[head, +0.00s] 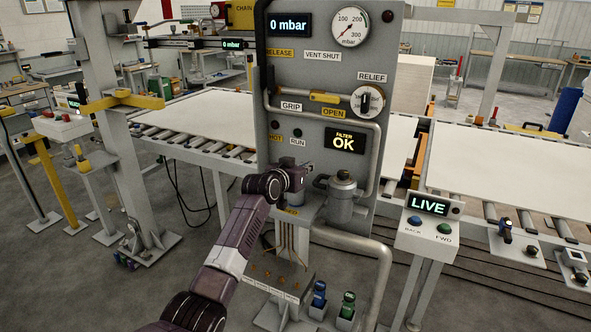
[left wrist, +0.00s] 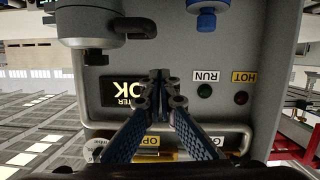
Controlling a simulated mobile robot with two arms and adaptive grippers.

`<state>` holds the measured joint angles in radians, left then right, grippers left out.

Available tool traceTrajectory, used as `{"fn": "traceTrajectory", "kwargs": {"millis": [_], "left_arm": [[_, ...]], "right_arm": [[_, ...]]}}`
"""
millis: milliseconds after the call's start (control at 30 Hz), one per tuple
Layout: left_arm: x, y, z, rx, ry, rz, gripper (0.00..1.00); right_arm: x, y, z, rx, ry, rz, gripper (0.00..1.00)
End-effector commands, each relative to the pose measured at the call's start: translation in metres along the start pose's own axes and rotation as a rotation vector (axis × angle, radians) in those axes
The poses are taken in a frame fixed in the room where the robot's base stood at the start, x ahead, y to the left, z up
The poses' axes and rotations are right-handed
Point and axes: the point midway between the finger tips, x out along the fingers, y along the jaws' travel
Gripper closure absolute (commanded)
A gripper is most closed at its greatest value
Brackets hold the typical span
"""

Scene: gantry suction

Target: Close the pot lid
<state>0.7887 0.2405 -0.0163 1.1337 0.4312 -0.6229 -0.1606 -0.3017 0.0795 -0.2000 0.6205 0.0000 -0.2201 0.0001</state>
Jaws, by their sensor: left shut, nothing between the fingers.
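The grey metal pot (head: 341,215) is mounted low on the front of the grey panel, right of my left gripper. Its lid (head: 344,182), with a small knob on top, appears to sit over the pot's mouth; whether it is fully seated or fastened I cannot tell. The left wrist view is upside down and shows the pot (left wrist: 88,14) at upper left. My left gripper (head: 303,171) is in front of the panel, left of the lid and apart from it. In the left wrist view its fingertips (left wrist: 160,82) are together and empty. My right gripper is not in view.
The panel (head: 285,75) carries gauges, labels and a pipe (head: 376,130) running close by the pot. A filter display (head: 343,142) reads OK above the pot. Blue and green bottles (head: 319,294) stand below. A control box (head: 428,228) showing LIVE stands to the right.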

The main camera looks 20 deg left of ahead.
Motion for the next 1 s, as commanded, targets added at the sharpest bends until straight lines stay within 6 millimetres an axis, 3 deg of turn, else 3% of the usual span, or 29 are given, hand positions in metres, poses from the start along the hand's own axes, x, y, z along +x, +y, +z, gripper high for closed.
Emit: {"fn": "traceTrajectory", "kwargs": {"millis": [500, 833, 933, 1000], "left_arm": [[-0.064, -0.003, 0.000, 0.000, 0.003, -0.001, 1.00], [-0.076, -0.002, -0.001, -0.001, 0.001, -0.001, 1.00], [-0.073, -0.003, 0.012, -0.002, -0.016, -0.003, 1.00], [-0.068, -0.004, 0.037, -0.003, -0.047, -0.010, 1.00]], "right_arm": [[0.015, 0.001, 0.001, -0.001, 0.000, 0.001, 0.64], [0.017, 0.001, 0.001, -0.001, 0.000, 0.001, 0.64], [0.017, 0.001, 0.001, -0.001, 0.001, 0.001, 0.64], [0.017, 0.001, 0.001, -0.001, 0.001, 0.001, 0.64]]}}
